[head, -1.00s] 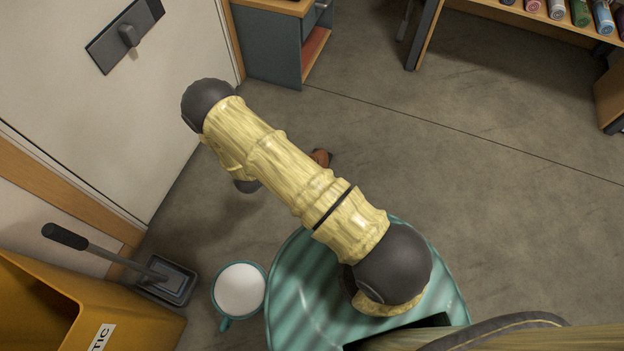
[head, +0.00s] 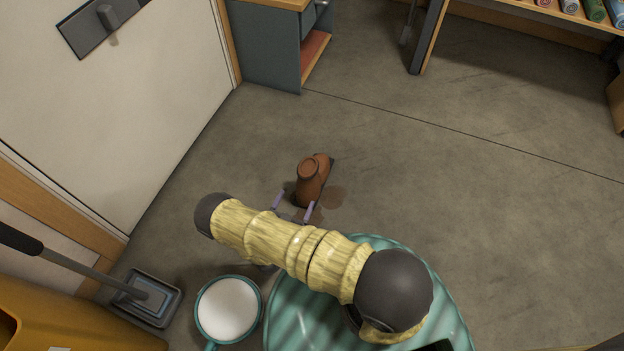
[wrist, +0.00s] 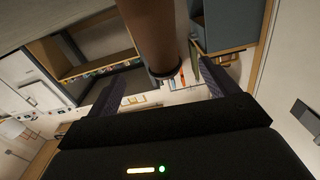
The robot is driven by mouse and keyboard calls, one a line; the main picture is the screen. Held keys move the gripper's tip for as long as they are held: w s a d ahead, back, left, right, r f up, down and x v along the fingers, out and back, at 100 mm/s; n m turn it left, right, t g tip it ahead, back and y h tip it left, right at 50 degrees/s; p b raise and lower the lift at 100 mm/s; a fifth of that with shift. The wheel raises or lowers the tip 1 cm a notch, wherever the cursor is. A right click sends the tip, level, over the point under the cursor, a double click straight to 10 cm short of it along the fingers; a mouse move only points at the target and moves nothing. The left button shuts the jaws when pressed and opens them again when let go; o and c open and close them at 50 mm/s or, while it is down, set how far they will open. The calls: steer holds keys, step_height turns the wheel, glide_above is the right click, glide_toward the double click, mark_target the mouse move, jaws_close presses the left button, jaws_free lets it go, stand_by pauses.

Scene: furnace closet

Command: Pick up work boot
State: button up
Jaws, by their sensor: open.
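The brown work boot (head: 312,178) stands on the concrete floor near the middle of the head view. My gripper (head: 295,206) is open, with its two purple fingers pointing at the boot from the near side. In the head view the fingertips are beside the boot's near end. In the wrist view the boot (wrist: 150,38) is a brown shaft coming down from the top edge, between the lines of my open gripper's fingers (wrist: 160,72). I cannot tell whether the boot touches either finger. My forearm hides part of the gripper.
A white door (head: 110,110) is at left and a blue-grey cabinet (head: 268,50) behind. Floor (head: 450,190) right of the boot is clear.

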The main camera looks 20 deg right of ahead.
mark_target(303, 186)
steer(key=b+x, duration=0.1)
steer(key=x, duration=0.2)
steer(key=b+x, duration=0.2)
steer(key=x, duration=0.1)
steer(key=shift+w+d+f, duration=0.15)
steer(key=shift+w+f, duration=0.05)
steer(key=shift+w+d+r, duration=0.1)
steer(key=shift+r, duration=0.05)
steer(key=shift+w, duration=0.1)
steer(key=shift+w+d+f+b, duration=0.2)
steer(key=shift+b, duration=0.35)
steer(key=b+x, duration=0.3)
steer(key=x, duration=0.1)
steer(key=shift+w+d, duration=0.15)
steer(key=shift+w, duration=0.05)
